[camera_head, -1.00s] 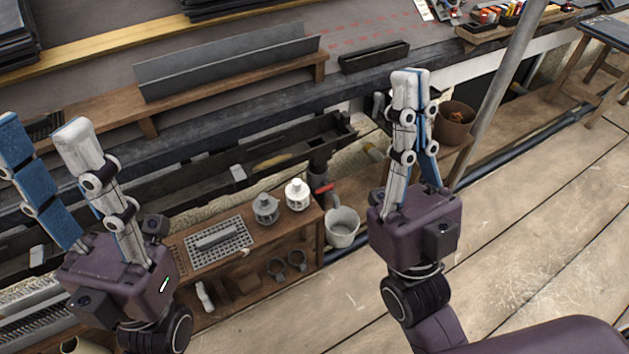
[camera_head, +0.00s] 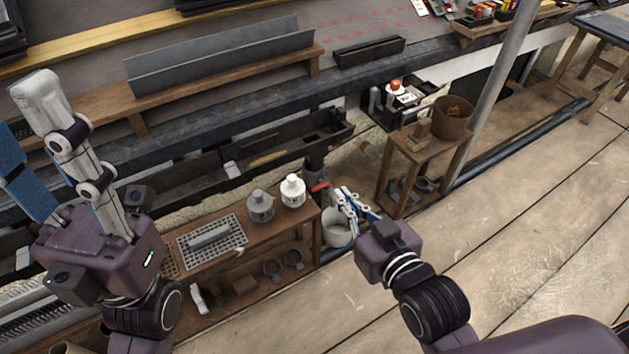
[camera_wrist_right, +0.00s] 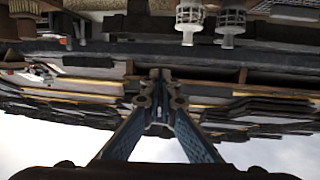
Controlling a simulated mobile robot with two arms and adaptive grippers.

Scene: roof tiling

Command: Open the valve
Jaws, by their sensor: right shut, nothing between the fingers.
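The valve shows as a small red handle (camera_head: 320,187) on a dark vertical pipe (camera_head: 316,162) below the gutter in the head view. The handle sticks out to the right of the pipe. My right gripper (camera_head: 345,193) is shut and empty. Its tips point at the handle from the right and appear a little apart from it. In the right wrist view the two fingers meet at their tips (camera_wrist_right: 160,78); I cannot make out the valve there. My left gripper (camera_head: 20,112) is open at the left edge, its white and blue fingers spread, the blue one partly cut off.
A pale bucket (camera_head: 337,236) stands under the pipe, partly behind my right fingers. A wooden shelf (camera_head: 282,236) with a white and a grey canister stands to the left. A stool (camera_head: 418,147) with a brown pot stands to the right. The plank floor at right is clear.

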